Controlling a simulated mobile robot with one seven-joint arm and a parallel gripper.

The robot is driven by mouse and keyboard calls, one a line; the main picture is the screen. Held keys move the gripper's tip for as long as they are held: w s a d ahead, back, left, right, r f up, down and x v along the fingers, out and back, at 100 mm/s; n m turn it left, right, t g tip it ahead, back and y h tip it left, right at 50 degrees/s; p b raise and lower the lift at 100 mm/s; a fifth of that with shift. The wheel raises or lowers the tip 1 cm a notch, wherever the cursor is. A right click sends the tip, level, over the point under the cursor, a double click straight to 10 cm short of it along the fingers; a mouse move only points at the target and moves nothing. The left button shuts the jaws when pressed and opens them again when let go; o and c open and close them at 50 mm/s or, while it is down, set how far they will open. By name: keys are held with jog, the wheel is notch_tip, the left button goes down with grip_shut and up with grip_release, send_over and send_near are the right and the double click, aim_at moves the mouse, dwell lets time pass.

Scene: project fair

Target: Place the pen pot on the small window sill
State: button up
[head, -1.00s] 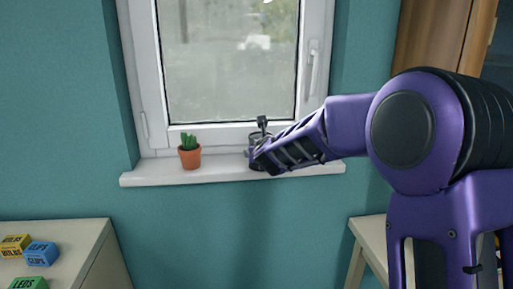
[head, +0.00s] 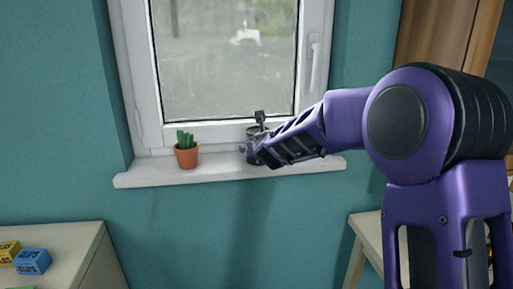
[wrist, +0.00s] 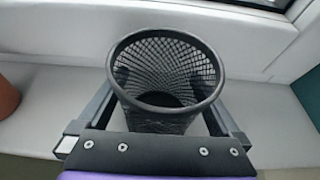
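The pen pot (head: 252,157) is a dark wire-mesh cup, upright at the right part of the white window sill (head: 215,172). The wrist view looks down into the pot (wrist: 165,119), which is empty inside. My gripper (head: 262,150) has one finger on each side of the pot and appears shut on it. The sill (wrist: 45,100) shows around the pot in the wrist view. The pot's base is hidden there, so I cannot tell whether it touches the sill or is just above it.
A small cactus in a terracotta pot (head: 187,157) stands on the sill to the left, with clear sill between. The window frame (head: 205,134) rises behind. A table (head: 70,250) with labelled boxes (head: 32,261) is at lower left; a pale stool (head: 366,228) is at lower right.

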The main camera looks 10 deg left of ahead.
jog(key=shift+r, duration=0.15)
jog(key=b+v, duration=0.1)
jog(key=v, duration=1.1)
